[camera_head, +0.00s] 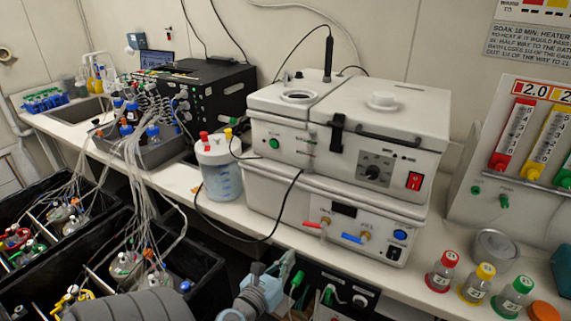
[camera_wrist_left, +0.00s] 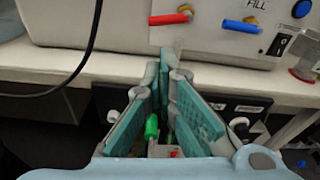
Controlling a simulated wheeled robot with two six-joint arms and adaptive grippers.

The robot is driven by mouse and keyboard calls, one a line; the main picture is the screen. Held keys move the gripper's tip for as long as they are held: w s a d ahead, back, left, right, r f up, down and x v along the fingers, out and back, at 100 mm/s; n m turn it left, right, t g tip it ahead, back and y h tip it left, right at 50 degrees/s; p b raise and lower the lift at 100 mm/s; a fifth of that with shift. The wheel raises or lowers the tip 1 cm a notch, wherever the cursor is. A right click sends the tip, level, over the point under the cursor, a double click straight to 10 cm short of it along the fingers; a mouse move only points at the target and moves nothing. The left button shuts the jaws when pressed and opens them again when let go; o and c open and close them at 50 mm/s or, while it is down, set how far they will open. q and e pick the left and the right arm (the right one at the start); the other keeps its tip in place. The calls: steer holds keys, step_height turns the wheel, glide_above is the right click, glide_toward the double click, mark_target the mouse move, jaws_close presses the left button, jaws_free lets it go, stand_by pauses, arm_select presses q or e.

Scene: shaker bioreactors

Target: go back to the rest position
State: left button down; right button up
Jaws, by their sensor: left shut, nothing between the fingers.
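My left gripper (camera_head: 287,264) shows at the bottom middle of the head view, in front of the bench edge and below the white water bath unit (camera_head: 340,215). In the left wrist view its teal-padded fingers (camera_wrist_left: 171,62) come together at the tips, with nothing held between them. A green connector (camera_wrist_left: 152,127) shows between the fingers, on the panel behind them. My right gripper is in neither view.
The white bench (camera_head: 395,288) runs across in front of the gripper. Red, yellow and green capped bottles (camera_head: 475,285) stand at right. Black crates (camera_head: 195,262) with tubing and bottles lie at left. A black cable (camera_head: 280,215) hangs over the bench edge.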

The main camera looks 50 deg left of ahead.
arm_select(q)
steer(key=shift+s+d, duration=0.15)
steer(key=shift+s, duration=0.2)
stand_by(0.3)
